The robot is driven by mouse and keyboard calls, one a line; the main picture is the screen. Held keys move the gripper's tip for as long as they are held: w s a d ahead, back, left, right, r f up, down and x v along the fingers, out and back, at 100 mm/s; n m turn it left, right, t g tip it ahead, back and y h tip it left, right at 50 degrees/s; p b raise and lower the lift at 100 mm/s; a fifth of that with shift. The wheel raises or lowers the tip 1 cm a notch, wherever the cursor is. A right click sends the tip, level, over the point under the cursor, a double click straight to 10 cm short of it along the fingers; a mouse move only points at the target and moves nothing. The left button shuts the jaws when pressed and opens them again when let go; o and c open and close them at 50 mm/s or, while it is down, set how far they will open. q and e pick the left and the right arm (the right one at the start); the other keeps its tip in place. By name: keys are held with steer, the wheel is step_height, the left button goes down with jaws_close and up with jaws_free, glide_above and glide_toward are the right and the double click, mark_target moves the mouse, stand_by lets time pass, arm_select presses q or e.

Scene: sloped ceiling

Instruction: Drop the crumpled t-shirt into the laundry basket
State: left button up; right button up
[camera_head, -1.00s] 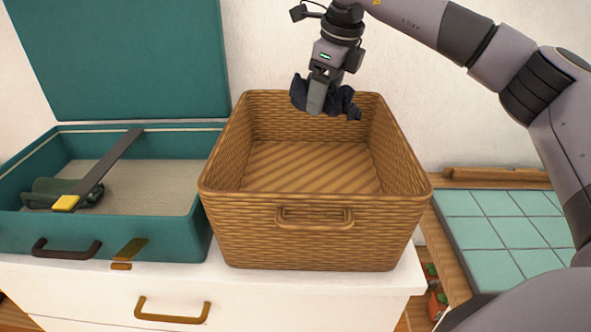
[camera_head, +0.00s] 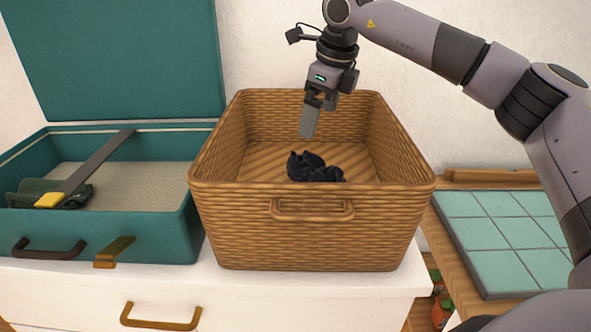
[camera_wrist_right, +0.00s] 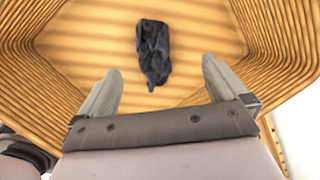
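The crumpled t-shirt (camera_head: 314,168) is dark and lies in the wicker laundry basket (camera_head: 310,225), on its floor. It also shows in the right wrist view (camera_wrist_right: 152,50), apart from the fingers. My right gripper (camera_head: 309,122) is above the basket, pointing down, over the t-shirt. In the right wrist view its two fingers (camera_wrist_right: 160,85) are spread apart with nothing between them. The front wall of the basket may hide the lower edge of the t-shirt in the head view. My left gripper is not in view.
The basket stands on a white drawer cabinet (camera_head: 75,295). An open teal suitcase (camera_head: 140,230) stands to its left, with a dark strap (camera_head: 95,165) across it. A green-tiled table (camera_head: 500,240) is to the right. A white wall is close behind.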

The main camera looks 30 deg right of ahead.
steer(key=v, duration=0.7)
steer(key=shift+s, duration=0.1)
stand_by(0.5)
